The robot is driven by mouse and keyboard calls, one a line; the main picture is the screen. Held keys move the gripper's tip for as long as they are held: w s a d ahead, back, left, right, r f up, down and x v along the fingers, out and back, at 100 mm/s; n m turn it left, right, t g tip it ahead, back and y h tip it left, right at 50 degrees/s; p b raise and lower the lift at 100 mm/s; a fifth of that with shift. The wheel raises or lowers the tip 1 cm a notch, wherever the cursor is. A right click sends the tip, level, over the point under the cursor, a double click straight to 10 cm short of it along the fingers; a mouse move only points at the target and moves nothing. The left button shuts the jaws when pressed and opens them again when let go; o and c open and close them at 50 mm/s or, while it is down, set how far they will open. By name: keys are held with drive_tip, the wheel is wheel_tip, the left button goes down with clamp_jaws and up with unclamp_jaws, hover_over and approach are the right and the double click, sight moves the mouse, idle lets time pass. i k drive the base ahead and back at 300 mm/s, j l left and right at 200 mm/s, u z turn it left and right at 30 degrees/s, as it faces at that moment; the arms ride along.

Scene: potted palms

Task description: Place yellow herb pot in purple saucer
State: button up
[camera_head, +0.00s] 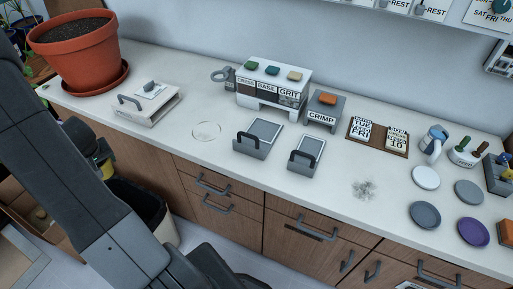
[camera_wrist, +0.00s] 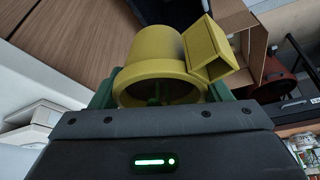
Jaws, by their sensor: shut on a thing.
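The yellow herb pot (camera_wrist: 155,52) is held in my gripper (camera_wrist: 160,88), between its green fingers in the wrist view. The pot has a square box-like part on its side, and its opening faces the wrist camera. In the head view my arm hides most of the gripper; only a small yellow bit of the pot (camera_head: 108,169) shows at the arm's edge, in front of the counter. The purple saucer (camera_head: 473,233) lies at the counter's right front, with nothing on it.
A watering can (camera_head: 435,142) stands behind. A large terracotta pot (camera_head: 75,52) stands at left.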

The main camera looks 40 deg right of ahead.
sight(470, 232)
drive_tip(key=k+j+z, duration=0.15)
drive_tip(key=j, duration=0.25)
drive_tip(key=k+j+z, duration=0.2)
drive_tip(key=j, duration=0.2)
drive_tip(key=k+j+z, duration=0.15)
drive_tip(key=k+j, duration=0.15)
drive_tip(key=z, duration=1.55)
drive_tip(key=i+l+z, duration=0.2)
drive_tip(key=i+z, duration=0.2)
drive_tip(key=i+l+z, duration=0.1)
drive_tip(key=i+z, duration=0.35)
drive_tip(key=i, duration=0.6)
